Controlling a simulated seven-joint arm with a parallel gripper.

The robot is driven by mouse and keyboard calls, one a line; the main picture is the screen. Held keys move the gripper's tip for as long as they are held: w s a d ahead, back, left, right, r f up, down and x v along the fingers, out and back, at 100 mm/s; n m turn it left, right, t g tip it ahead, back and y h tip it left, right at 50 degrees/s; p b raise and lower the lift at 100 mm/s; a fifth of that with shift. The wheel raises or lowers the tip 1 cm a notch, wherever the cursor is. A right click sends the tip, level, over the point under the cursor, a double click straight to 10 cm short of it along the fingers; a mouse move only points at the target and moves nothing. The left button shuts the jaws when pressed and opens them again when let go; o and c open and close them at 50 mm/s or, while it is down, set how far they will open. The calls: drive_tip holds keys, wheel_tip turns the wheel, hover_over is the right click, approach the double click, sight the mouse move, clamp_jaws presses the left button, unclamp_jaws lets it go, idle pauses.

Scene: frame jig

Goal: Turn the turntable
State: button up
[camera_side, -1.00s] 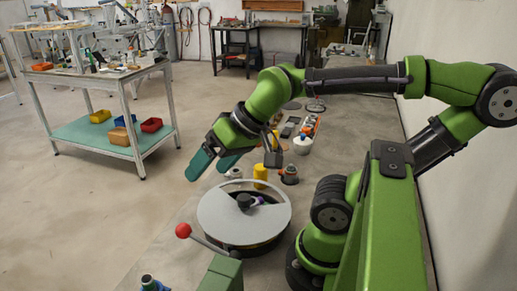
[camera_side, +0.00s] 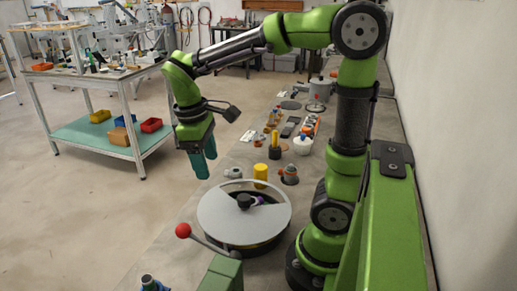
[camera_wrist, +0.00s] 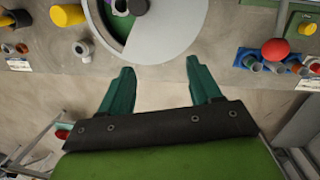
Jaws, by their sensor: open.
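The turntable (camera_side: 228,222) is a round, light grey disc with a dark knob (camera_side: 244,201) at its middle and a purple piece beside the knob. It stands on the bench in front of my base. In the wrist view the turntable (camera_wrist: 172,32) is at the top, cut off by the frame edge, with a green sector showing beside the grey cover. My gripper (camera_side: 203,172) points down, beyond and to the left of the turntable in the side view, apart from it. In the wrist view my gripper (camera_wrist: 155,80) has its two teal fingers spread with nothing between them.
A lever with a red ball (camera_side: 183,230) stands at the turntable's near left. A yellow cylinder (camera_side: 261,172) and a grey pipe fitting (camera_side: 233,173) stand just beyond it. Blue holders (camera_wrist: 262,62) are at the wrist view's right.

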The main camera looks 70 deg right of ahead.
wheel_tip(320, 180, up, 2)
drive_tip(key=d+n+g+h, duration=0.1)
drive_tip(key=d+n+g, duration=0.1)
drive_tip(key=n+g, duration=0.1)
approach(243, 197)
drive_tip(key=shift+n, duration=0.3)
drive_tip(key=x, duration=0.9)
drive_tip(key=shift+d+f, duration=0.1)
drive_tip(key=shift+f, duration=0.15)
clamp_jaws()
